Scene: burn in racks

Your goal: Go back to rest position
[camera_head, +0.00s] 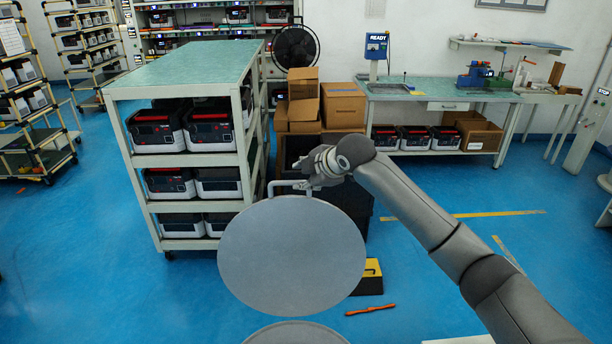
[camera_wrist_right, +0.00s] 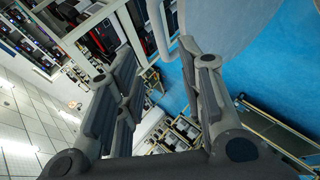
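My right gripper (camera_head: 303,175) is raised in front of the brown boxes in the head view, at the end of my arm coming in from the right. In the right wrist view its two fingers stand wide apart, and the gap between them (camera_wrist_right: 157,58) holds nothing. The gripper is open and empty. My left arm and left gripper do not show in either view.
A shelf cart (camera_head: 172,84) with black-and-white devices stands left of centre. Cardboard boxes (camera_head: 343,103) are stacked behind my gripper. A workbench (camera_head: 440,91) runs along the right back wall.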

